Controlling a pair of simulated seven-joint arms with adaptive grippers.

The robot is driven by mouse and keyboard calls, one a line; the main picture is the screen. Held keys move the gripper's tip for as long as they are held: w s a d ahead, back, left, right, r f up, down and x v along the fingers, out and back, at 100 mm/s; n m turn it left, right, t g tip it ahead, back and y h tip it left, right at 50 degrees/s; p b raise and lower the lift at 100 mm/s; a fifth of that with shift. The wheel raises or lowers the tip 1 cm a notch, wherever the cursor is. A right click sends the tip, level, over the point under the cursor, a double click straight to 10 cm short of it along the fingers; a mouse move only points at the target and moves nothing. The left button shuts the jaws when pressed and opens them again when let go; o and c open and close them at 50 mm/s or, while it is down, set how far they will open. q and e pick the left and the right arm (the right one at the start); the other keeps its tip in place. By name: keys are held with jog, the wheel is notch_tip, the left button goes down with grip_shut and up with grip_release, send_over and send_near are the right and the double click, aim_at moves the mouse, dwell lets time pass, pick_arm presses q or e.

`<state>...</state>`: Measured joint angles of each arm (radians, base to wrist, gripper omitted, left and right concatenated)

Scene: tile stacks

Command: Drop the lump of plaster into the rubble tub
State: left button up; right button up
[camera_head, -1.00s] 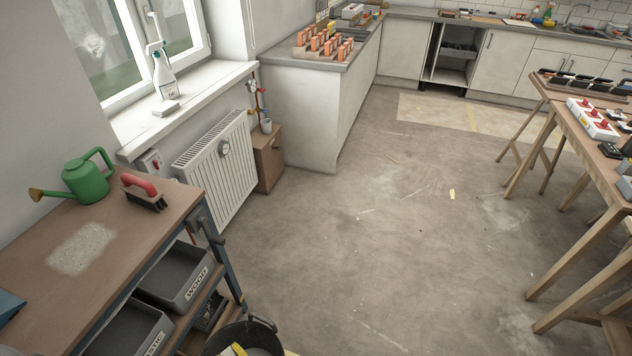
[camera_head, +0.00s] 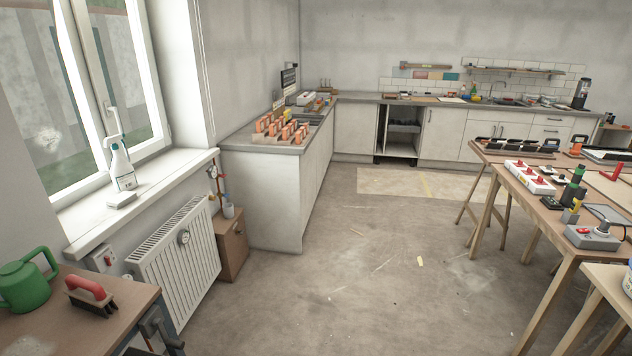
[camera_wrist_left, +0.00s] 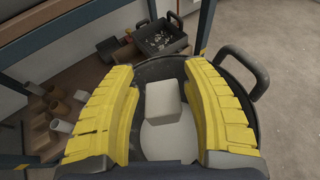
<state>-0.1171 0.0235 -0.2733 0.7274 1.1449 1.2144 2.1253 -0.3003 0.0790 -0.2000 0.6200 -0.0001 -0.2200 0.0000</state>
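In the left wrist view the black rubble tub (camera_wrist_left: 259,76) lies below my left gripper (camera_wrist_left: 164,112), with a loop handle at its right. The gripper's two yellow fingers are spread wide over the tub. Between them, with gaps on both sides, a pale blocky lump, the plaster (camera_wrist_left: 165,98), shows inside the tub's outline. A rounder pale shape (camera_wrist_left: 168,141) lies just below it in the picture; I cannot tell what it is. The fingers do not appear to touch the lump. The head view shows neither the tub nor either gripper.
The workbench with a green watering can (camera_head: 27,284) and red-handled brush (camera_head: 90,294) is at lower left. A grey bin (camera_wrist_left: 160,38) with debris sits beyond the tub. Trestle tables (camera_head: 540,208) stand right; the middle floor (camera_head: 370,270) is mostly clear.

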pick_arm(q)
jog(key=shift+o, duration=1.3)
jog(key=shift+s, duration=0.1)
jog(key=v, duration=1.2)
jog(key=shift+r, duration=0.1)
